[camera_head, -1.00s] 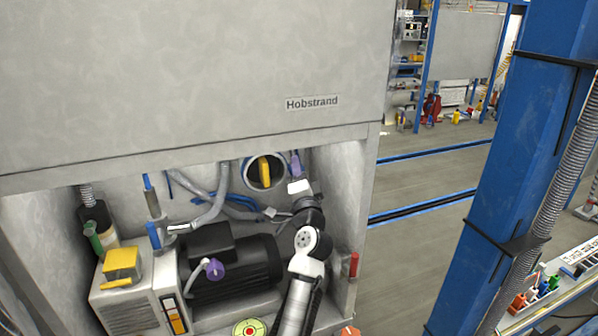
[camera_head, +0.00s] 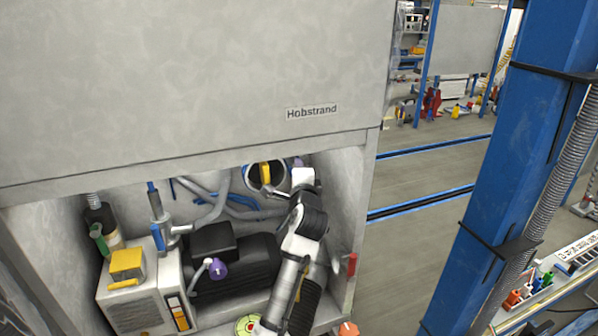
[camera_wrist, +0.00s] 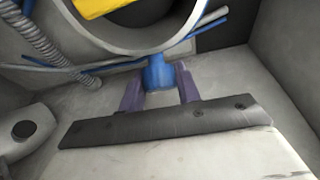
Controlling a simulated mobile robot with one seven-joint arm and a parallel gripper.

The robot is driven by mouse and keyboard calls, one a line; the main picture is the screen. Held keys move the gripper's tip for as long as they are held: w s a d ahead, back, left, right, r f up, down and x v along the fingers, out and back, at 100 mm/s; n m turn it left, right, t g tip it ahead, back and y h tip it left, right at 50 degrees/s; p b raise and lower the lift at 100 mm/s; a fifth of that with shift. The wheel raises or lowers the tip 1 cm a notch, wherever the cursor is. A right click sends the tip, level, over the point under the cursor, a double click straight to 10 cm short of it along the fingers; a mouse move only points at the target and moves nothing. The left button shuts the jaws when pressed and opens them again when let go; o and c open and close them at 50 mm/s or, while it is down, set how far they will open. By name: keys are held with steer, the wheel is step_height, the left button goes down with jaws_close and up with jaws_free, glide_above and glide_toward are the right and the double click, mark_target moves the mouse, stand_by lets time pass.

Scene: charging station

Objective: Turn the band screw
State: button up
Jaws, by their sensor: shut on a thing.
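A pale round band (camera_wrist: 150,52) arcs across the top of the wrist view, with a yellow piece inside it. The blue band screw (camera_wrist: 159,74) sticks out from the band's near side. My gripper (camera_wrist: 160,90) has its two purple fingers on either side of the screw and is shut on it. In the head view the round band (camera_head: 250,178) sits at the back of the bay around the yellow piece (camera_head: 265,174). My gripper (camera_head: 298,163) is at its right; the wrist and arm hide most of the fingers and the screw there.
A black motor (camera_head: 235,262) lies left of my arm. A grey box (camera_head: 135,305) with a yellow block on it stands further left. Grey and blue hoses run behind. The right bay wall (camera_head: 340,210) with a red handle (camera_head: 351,265) is close to my arm.

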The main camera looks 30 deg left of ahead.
steer(key=m+g+h, duration=0.1)
steer(key=m+g, duration=0.2)
steer(key=g, duration=0.1)
stand_by(0.3)
steer(key=shift+m, duration=0.3)
steer(key=o, duration=1)
steer(key=shift+c, duration=0.2)
steer(key=shift+s+d, duration=0.1)
steer(key=b+v, duration=0.4)
steer(key=v, duration=0.9)
steer(key=shift+s+r, duration=0.15)
steer(key=shift+r, duration=0.2)
